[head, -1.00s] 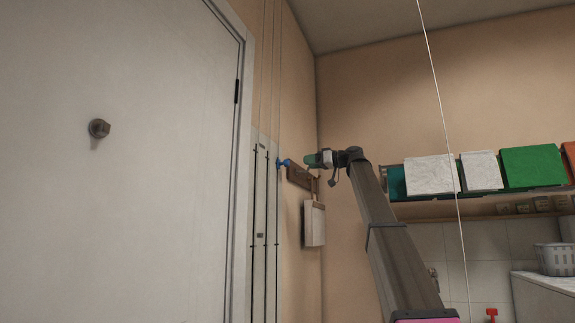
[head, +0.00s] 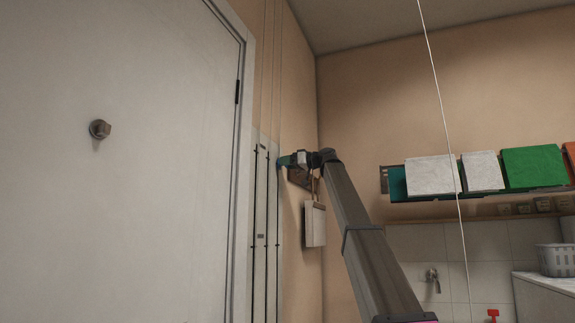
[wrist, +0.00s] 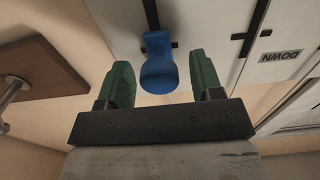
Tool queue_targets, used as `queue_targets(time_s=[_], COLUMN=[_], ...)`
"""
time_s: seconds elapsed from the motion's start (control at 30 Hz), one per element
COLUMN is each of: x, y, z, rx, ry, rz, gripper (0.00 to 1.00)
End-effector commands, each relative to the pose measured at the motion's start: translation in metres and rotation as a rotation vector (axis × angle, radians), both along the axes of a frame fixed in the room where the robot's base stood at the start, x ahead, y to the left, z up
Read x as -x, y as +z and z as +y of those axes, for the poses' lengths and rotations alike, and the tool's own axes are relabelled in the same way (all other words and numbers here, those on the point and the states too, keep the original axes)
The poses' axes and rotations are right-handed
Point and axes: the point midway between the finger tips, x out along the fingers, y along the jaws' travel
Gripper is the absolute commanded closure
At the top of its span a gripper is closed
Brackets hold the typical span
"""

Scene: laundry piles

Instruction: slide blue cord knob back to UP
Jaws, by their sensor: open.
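The blue cord knob (wrist: 158,66) stands out from a dark slot on the pale wall panel (wrist: 208,20) in the wrist view. My gripper (wrist: 160,61) is open, with one green finger on each side of the knob and a visible gap to both. A DOWN label (wrist: 280,56) reads upside down on the panel to the right. In the head view my gripper (head: 287,161) is at the panel's right-hand slot and hides most of the knob. The panel (head: 259,200) has three dark vertical slots with cords above. No UP label is legible.
A brown wooden wall piece (wrist: 38,60) with a peg is left of my gripper in the wrist view. A pale hanging board (head: 315,224) is below it in the head view. A white door (head: 110,200) is left, and a loaded shelf (head: 480,193) is right.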

Motion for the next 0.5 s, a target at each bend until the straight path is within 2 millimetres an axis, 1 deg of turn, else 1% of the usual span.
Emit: queue_targets(time_s=[0.23, 0.27, 0.3, 0.37, 0.4, 0.43, 0.5], x=[-0.0002, -0.0003, -0.0002, -0.0002, -0.0002, -0.0002, -0.0001], y=[-0.0002, -0.0003, -0.0003, -0.0003, -0.0004, -0.0004, -0.0005], z=[0.0006, 0.0005, 0.0006, 0.0006, 0.0006, 0.0006, 0.0005], rx=[0.0, 0.0, 0.0, 0.0, 0.001, 0.001, 0.001], ry=[0.0, 0.0, 0.0, 0.0, 0.0, 0.0, 0.0], rz=[0.0, 0.0, 0.0, 0.0, 0.0, 0.0, 0.0], gripper=[0.4, 0.5, 0.63, 0.82, 0.95, 1.0, 1.0])
